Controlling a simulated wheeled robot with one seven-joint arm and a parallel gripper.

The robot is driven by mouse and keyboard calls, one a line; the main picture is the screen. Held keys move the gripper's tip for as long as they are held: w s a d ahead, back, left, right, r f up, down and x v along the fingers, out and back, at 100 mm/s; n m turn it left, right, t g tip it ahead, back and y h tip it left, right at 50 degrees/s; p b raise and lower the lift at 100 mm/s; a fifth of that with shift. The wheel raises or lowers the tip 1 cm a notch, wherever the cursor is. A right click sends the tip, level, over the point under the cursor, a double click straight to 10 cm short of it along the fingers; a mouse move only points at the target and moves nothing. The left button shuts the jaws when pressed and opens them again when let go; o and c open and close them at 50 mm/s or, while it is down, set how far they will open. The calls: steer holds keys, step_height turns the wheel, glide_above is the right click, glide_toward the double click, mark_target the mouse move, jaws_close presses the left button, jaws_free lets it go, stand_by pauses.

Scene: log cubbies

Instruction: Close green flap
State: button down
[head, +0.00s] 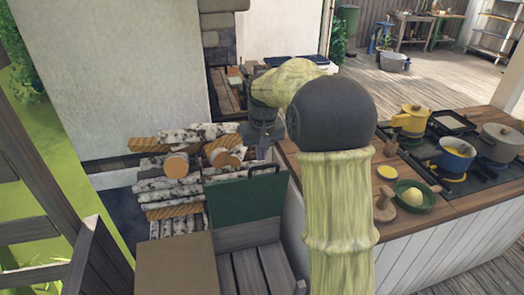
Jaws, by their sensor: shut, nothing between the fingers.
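The green flap (243,214) stands raised at the lower middle of the head view, its broad green face toward me. A dark handle (265,170) shows at its top right. Below it is a grey slatted wooden box or cubby (252,262); the hinge line is not clear. My gripper (262,142) is small in the view, above and beyond the flap's top edge, near the end of the log stack. It looks shut and empty. It appears apart from the flap, though the exact gap is hard to judge. My own arm covers the area right of the flap.
Stacked birch logs (165,185) lie behind and left of the flap. A brown panel (175,262) is left of the slatted box. A counter (440,210) with a yellow pot (411,120), a blue pot (456,155) and a green bowl (414,198) stands right. A white wall rises behind.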

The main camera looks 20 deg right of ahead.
steer(key=w+d+r+p, duration=0.1)
steer(key=w+r+p, duration=0.1)
steer(key=w+r, duration=0.4)
steer(key=shift+w+d+r, duration=0.25)
steer(key=shift+w+d, duration=0.05)
steer(key=shift+w, duration=0.2)
steer(key=shift+f, duration=0.1)
steer(key=f+p, duration=0.1)
steer(key=f, duration=0.2)
steer(key=s+f+p, duration=0.1)
steer(key=f, duration=0.3)
steer(key=s+f, duration=0.1)
steer(key=f, duration=0.3)
steer(key=shift+s+f+p, duration=0.1)
steer(key=shift+s+p, duration=0.1)
steer(key=shift+p, duration=0.2)
steer(key=shift+f, duration=0.1)
